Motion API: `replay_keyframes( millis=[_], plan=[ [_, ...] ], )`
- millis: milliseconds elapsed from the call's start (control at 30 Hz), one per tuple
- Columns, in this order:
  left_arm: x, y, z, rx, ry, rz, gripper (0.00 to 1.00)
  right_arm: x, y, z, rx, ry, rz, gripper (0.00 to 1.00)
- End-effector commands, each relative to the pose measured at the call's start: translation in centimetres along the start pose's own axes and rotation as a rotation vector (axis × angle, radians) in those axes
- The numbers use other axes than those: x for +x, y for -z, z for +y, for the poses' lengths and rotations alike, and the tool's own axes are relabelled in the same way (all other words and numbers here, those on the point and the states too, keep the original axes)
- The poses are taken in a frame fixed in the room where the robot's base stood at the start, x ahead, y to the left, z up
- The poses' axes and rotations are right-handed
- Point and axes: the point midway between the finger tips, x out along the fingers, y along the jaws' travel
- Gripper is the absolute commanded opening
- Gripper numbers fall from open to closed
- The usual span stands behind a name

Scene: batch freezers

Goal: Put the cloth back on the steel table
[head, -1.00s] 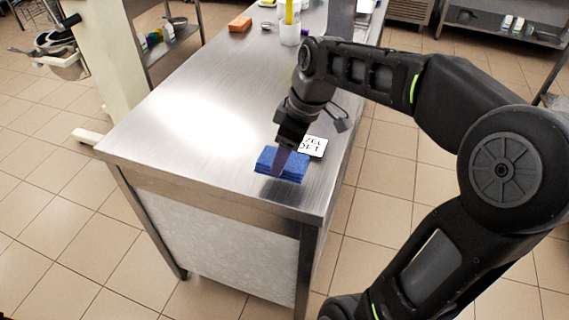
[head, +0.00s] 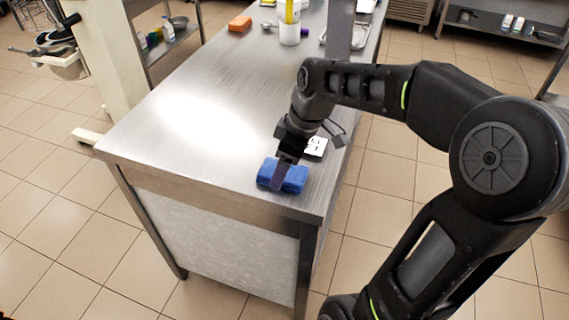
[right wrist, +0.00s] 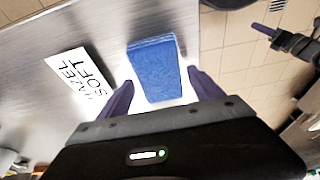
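The blue folded cloth (head: 296,180) lies on the steel table (head: 190,165) near its front right corner, apparently resting on the top. My right gripper (head: 279,183) reaches down over it, with one dark finger in front of the cloth. In the right wrist view the cloth (right wrist: 155,72) lies between the two fingers of my right gripper (right wrist: 160,76). The fingers are spread, with narrow gaps to the cloth's sides. My left gripper is not in view.
An orange block (head: 240,24) and a white container (head: 290,30) stand farther back. The table's middle is clear.

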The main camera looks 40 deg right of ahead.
Motion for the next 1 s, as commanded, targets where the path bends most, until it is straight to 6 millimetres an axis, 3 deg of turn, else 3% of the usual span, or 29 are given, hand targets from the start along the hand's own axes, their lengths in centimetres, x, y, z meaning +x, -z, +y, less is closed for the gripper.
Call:
replay_keyframes(
  millis=[467,667,1000],
  plan=[
    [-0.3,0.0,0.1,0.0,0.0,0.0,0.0,-0.7,0.1,0.0,0.0,-0.001,0.001,0.83],
    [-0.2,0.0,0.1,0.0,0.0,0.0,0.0,-3.6,0.1,0.1,0.0,-0.004,0.003,0.83],
    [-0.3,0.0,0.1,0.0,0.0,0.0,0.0,-10.5,0.2,0.0,-0.001,-0.002,0.002,0.83]
  ],
)
